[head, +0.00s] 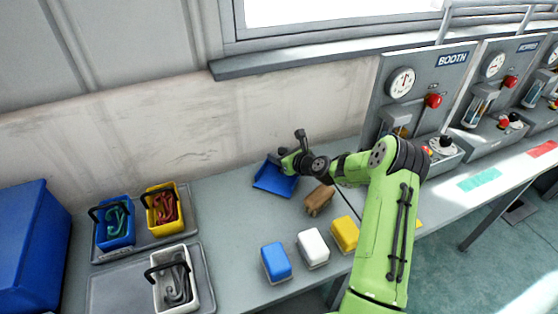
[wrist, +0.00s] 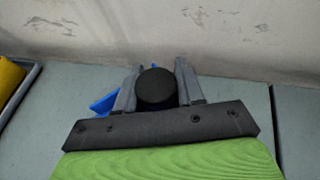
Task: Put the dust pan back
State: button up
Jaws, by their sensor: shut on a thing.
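The blue dust pan (head: 272,180) is at the back of the grey bench near the wall. My gripper (head: 287,162) is over its right rear side. In the wrist view my gripper (wrist: 157,72) has a finger on each side of a round black end, which looks like the dust pan's handle. A bit of the dust pan's blue (wrist: 104,103) shows left of the fingers. The fingers hide most of the pan in the wrist view. I cannot tell whether the pan touches the bench.
A brown block-like brush (head: 319,200) lies right of the pan. Blue (head: 276,262), white (head: 313,248) and yellow (head: 344,235) blocks stand in front. Trays at left hold a blue bin (head: 115,236), a yellow bin (head: 165,222) and a white bin (head: 158,296). Gauge booths (head: 452,88) stand right.

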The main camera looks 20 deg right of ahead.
jog(key=o, duration=1.1)
jog(key=shift+f, duration=0.3)
jog(key=p+v, duration=0.2)
jog(key=v, duration=1)
jog(key=s+a+r+n+g, duration=0.35)
jog(key=a+n, duration=0.25)
jog(key=n, duration=0.2)
jog(key=s+a+r+n+g, duration=0.3)
jog(key=s+a+r+n, duration=0.1)
jog(key=a+n, duration=0.4)
jog(key=s+r+n+h, duration=0.1)
jog(key=s+r+n, duration=0.2)
jog(key=s+n, duration=0.2)
jog(key=s+a+r+n+h, duration=0.1)
jog(key=s+r+n, duration=0.2)
jog(key=s+n, duration=0.3)
jog(key=s+r+n+h, duration=0.2)
jog(key=s+n, duration=0.3)
jog(key=s, duration=0.7)
jog(key=shift+s+a+r+g, duration=0.2)
jog(key=shift+r+g, duration=0.15)
jog(key=shift+r, duration=0.3)
